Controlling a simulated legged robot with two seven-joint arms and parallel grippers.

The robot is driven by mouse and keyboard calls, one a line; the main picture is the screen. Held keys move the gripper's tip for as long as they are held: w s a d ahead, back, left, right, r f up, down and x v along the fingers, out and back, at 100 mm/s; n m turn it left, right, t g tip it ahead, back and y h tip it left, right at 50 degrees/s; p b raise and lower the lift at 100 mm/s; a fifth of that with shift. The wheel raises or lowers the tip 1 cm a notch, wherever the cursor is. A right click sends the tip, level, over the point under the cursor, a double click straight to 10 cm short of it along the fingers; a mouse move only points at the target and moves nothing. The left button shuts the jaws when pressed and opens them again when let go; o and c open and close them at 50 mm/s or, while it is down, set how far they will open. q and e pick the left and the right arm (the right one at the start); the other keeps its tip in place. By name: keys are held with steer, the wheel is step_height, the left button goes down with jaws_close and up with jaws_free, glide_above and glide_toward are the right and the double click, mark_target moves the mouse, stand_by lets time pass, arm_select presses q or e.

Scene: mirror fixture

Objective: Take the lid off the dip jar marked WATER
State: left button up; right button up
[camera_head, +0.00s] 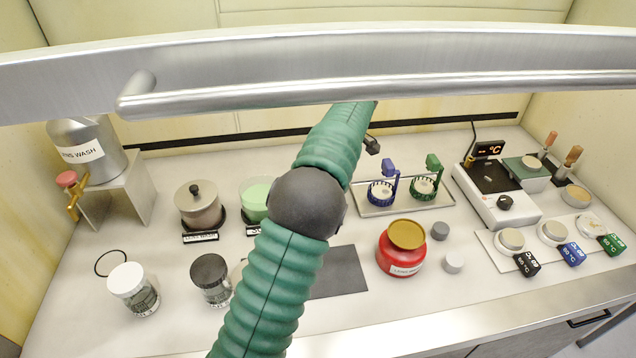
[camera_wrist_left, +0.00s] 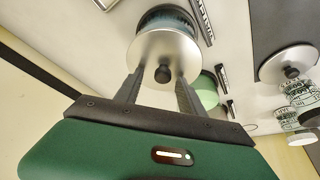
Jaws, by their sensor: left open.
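In the left wrist view, a round metal lid (camera_wrist_left: 160,45) with a black knob (camera_wrist_left: 163,74) sits on a jar with a dark bluish side. In the head view my green arm crosses the middle and hides that jar and the gripper. A similar metal-lidded pot (camera_head: 198,205) stands left of it, beside an open green jar (camera_head: 254,198). My right gripper is not in view.
A metal sash with a handle bar (camera_head: 380,88) spans the top. A white-lidded jar (camera_head: 133,289) and a black-lidded jar (camera_head: 210,278) stand front left. A red jar (camera_head: 398,252) stands right of my arm. The front bench strip is clear.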

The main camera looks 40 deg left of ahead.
arm_select(q)
steer(key=shift+w+d+r, duration=0.1)
steer(key=shift+d+r, duration=0.1)
steer(key=shift+d, duration=0.45)
steer(key=shift+c, duration=0.8)
steer(key=shift+d+r, duration=0.1)
steer(key=shift+d, duration=0.15)
steer(key=shift+c, duration=1.2)
steer(key=shift+d+r, duration=0.1)
steer(key=c, duration=0.5)
steer(key=shift+a, duration=0.25)
jaws_close()
